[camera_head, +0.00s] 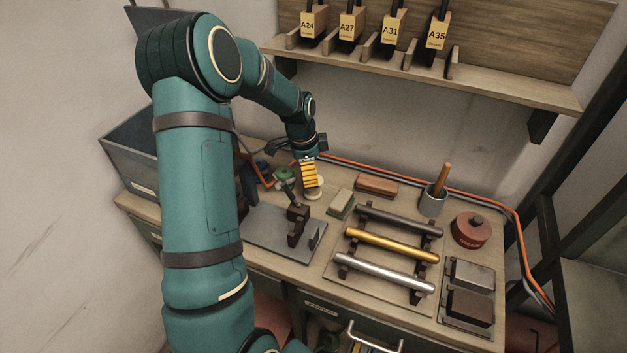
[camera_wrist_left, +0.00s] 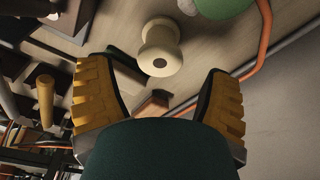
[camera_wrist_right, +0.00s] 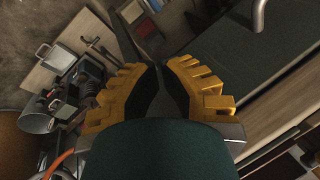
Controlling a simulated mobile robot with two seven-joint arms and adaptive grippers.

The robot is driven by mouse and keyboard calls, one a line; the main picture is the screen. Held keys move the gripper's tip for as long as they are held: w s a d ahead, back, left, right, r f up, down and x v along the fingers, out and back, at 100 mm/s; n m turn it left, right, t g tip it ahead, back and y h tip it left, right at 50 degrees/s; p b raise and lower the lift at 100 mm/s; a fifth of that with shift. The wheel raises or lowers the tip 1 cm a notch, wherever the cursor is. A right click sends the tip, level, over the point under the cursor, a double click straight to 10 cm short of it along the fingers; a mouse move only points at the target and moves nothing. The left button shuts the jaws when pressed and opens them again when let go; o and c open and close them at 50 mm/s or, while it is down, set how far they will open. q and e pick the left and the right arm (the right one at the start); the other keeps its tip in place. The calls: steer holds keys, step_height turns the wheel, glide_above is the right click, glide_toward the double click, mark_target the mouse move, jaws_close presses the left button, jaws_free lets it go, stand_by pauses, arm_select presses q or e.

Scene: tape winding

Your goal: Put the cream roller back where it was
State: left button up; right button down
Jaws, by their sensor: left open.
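The cream roller (camera_head: 314,193) stands on the workbench near its back, just below my left gripper (camera_head: 310,183). In the left wrist view the cream roller (camera_wrist_left: 160,48) is spool-shaped, with a dark hole in its end facing the camera. My left gripper (camera_wrist_left: 160,72) is open there, its yellow fingers wide apart on either side, with no finger touching the roller. My right gripper (camera_wrist_right: 159,66) shows only in the right wrist view. Its fingertips are together, and I see nothing held between them.
Beside the roller are a metal plate with a dark fixture (camera_head: 297,222) and a green-and-cream block (camera_head: 341,203). Right of these lie the grey, gold (camera_head: 390,244) and silver bars on a rack. A cup (camera_head: 433,200) and red round container (camera_head: 471,231) stand farther right. Orange cable runs behind.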

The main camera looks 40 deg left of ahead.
arm_select(q)
steer(key=r, duration=0.5)
steer(key=shift+s+a+r+p, duration=0.1)
steer(key=shift+s+a+p, duration=0.15)
steer(key=shift+s+p, duration=0.1)
